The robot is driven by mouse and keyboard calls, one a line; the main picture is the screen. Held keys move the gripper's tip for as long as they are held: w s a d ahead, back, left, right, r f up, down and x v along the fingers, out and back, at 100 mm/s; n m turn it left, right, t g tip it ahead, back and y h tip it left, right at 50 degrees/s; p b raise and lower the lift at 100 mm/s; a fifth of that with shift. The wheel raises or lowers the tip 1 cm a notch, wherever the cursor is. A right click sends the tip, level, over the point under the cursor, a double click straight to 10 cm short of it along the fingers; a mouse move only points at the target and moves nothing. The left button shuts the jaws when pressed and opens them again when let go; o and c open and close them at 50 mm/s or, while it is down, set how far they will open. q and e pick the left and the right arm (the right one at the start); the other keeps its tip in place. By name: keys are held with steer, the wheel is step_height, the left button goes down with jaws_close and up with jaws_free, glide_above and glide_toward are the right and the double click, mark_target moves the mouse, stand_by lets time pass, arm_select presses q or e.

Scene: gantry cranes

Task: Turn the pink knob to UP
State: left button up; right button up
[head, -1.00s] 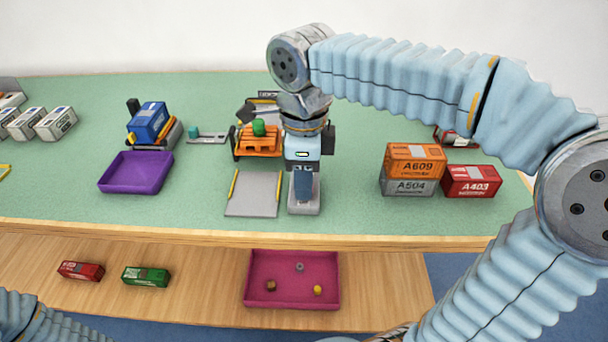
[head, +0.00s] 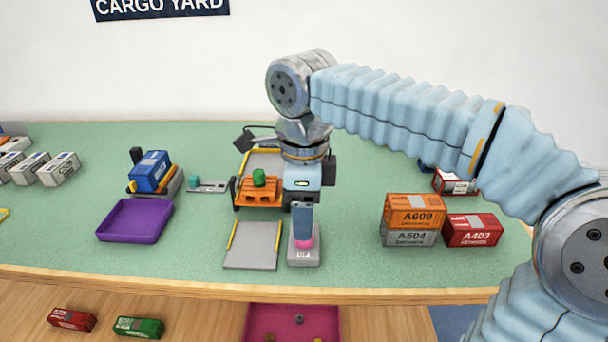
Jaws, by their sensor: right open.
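The pink knob (head: 303,243) sits on a small grey base (head: 304,257) near the front middle of the green table. Only its lower part shows below my right gripper, and its pointing direction is hidden. A small label on the base's front is too small to read surely. My right gripper (head: 303,236) points down from above, directly over the knob. Its jaws are open; whether the fingers touch the knob I cannot tell. My left gripper is out of view.
A grey ramp plate (head: 253,246) with yellow edges lies just left of the base. Behind it stands an orange pallet (head: 259,191) with a green piece. A purple tray (head: 134,220) is at left. Stacked containers (head: 413,220) stand at right. A magenta tray (head: 262,319) sits on the lower shelf.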

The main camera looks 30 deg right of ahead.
step_height(320, 180, up, 10)
stand_by(0.6)
